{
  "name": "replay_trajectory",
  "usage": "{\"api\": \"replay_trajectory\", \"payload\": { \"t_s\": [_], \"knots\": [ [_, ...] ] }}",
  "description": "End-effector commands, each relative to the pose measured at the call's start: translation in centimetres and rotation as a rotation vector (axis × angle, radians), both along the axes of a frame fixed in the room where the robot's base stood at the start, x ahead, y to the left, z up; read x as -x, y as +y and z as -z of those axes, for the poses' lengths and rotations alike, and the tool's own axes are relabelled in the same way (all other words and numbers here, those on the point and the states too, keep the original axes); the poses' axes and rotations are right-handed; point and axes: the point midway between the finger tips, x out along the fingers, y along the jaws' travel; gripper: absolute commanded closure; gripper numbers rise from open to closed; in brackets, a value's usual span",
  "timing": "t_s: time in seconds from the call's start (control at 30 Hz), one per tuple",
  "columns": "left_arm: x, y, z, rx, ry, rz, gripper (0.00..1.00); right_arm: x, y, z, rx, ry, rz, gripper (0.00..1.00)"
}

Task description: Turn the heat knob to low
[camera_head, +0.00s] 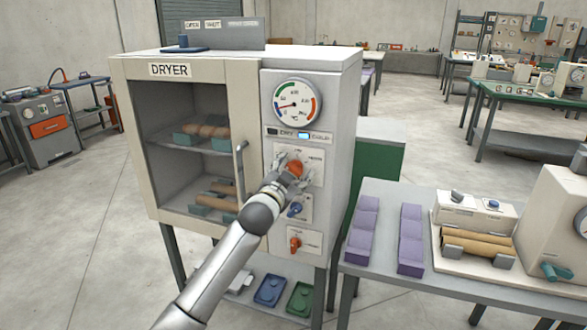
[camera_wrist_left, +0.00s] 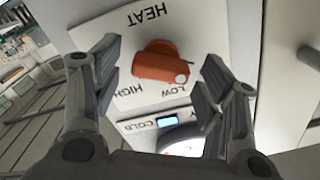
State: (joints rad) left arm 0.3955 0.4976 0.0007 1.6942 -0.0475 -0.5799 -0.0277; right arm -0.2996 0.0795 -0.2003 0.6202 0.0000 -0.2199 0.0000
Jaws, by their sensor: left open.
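The orange heat knob (camera_head: 296,168) sits on a white plate on the dryer's right-hand panel. In the left wrist view, the knob (camera_wrist_left: 161,67) appears under an upside-down HEAT label, with HIGH and LOW printed at its lower side. A pale dot marks the knob's right end, close to LOW. My left gripper (camera_head: 289,171) is in front of the knob. In the left wrist view my left gripper (camera_wrist_left: 160,72) is open, one finger on each side of the knob, with visible gaps. My right gripper is not in view.
The dryer (camera_head: 212,62) has a round gauge (camera_head: 298,102) above the knob. A blue knob (camera_head: 294,209) and another orange knob (camera_head: 295,244) are below. The door handle (camera_head: 240,172) stands out at left. A table with purple trays (camera_head: 411,238) stands at right.

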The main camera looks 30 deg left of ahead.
Motion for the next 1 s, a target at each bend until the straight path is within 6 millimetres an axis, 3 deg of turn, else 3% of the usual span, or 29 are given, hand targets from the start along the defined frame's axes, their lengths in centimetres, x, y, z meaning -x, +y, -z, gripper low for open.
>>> {"api": "replay_trajectory", "payload": {
  "t_s": [0.43, 0.8, 1.0],
  "knots": [
    [-0.82, 0.14, 0.03, -0.001, 0.001, 0.001, 0.34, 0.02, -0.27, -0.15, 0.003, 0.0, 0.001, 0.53],
    [-0.8, 0.15, 0.05, 0.0, 0.0, 0.001, 0.8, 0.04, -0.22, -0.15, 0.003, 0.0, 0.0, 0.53],
    [-0.8, 0.15, 0.01, -0.016, 0.005, 0.0, 0.8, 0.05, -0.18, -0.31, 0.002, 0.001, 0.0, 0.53]
  ]
}}
